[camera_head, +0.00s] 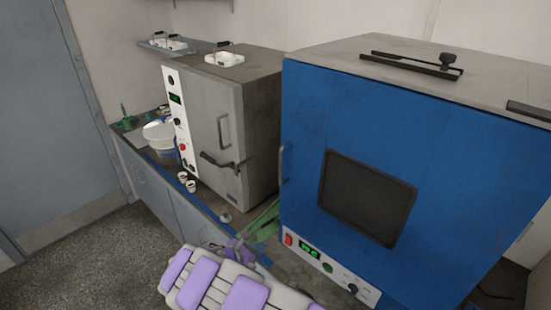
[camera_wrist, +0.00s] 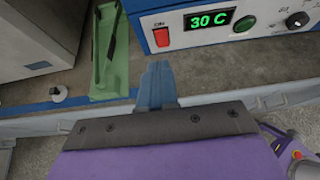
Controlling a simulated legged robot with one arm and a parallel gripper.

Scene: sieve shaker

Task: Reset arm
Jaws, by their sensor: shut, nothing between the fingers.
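My gripper (camera_wrist: 158,72) shows in the wrist view as blue-grey fingers closed together, with nothing between them. It is over the front edge of the counter, below the control panel of the blue oven. In the head view my purple and white arm is at the bottom centre, and the fingers are too small to make out clearly. A green tray (camera_wrist: 112,60) with a dark slim tool in it lies left of the fingers in the wrist view. It also shows in the head view (camera_head: 262,222), between the two ovens.
The blue oven (camera_head: 300,130) stands close on the right; its panel (camera_wrist: 215,22) reads 30 C. A grey oven (camera_head: 245,110) stands behind left. Small cups (camera_head: 187,183) and a white bowl (camera_head: 158,134) are on the counter. Floor (camera_head: 90,255) at left is clear.

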